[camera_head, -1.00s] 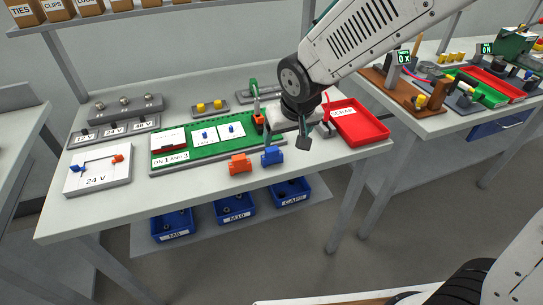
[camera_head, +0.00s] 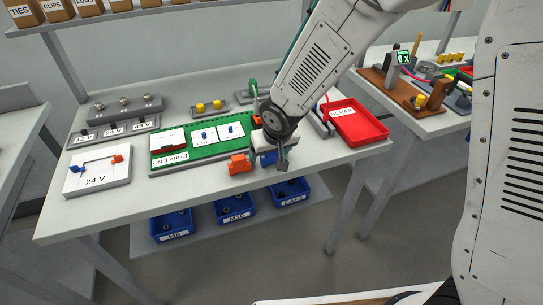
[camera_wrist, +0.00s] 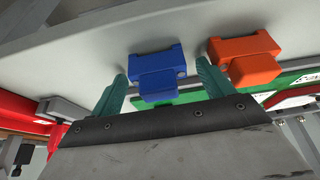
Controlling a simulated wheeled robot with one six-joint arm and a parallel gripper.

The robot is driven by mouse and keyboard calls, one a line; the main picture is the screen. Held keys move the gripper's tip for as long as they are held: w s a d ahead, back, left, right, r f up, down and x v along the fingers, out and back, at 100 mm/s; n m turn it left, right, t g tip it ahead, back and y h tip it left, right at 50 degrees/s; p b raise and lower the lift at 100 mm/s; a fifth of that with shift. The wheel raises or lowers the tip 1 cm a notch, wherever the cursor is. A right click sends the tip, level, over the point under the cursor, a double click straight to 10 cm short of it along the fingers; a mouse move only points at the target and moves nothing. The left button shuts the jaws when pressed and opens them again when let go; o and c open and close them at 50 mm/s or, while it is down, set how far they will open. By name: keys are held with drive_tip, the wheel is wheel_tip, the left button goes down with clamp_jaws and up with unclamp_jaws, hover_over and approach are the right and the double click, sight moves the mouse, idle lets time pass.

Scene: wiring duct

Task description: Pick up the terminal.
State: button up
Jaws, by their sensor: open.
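Two loose blocks like terminals lie near the front edge of the bench. The blue terminal (camera_wrist: 158,75) shows in the wrist view between the two teal fingers of my gripper (camera_wrist: 163,72), which is open. No grip on it shows. In the head view the blue terminal (camera_head: 268,158) is partly hidden by my wrist, and my gripper (camera_head: 283,165) hangs over the front edge area. The orange terminal (camera_head: 239,164) lies just left of it. In the wrist view the orange terminal (camera_wrist: 245,55) sits right of the right finger, close to it.
A green board (camera_head: 204,150) with white cards and a red block lies behind the terminals. A red tray (camera_head: 357,122) stands at the right. Blue bins (camera_head: 236,207) sit on a lower shelf.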

drive_tip(key=shift+c, duration=0.3)
drive_tip(key=c, duration=1)
drive_tip(key=shift+r, duration=0.1)
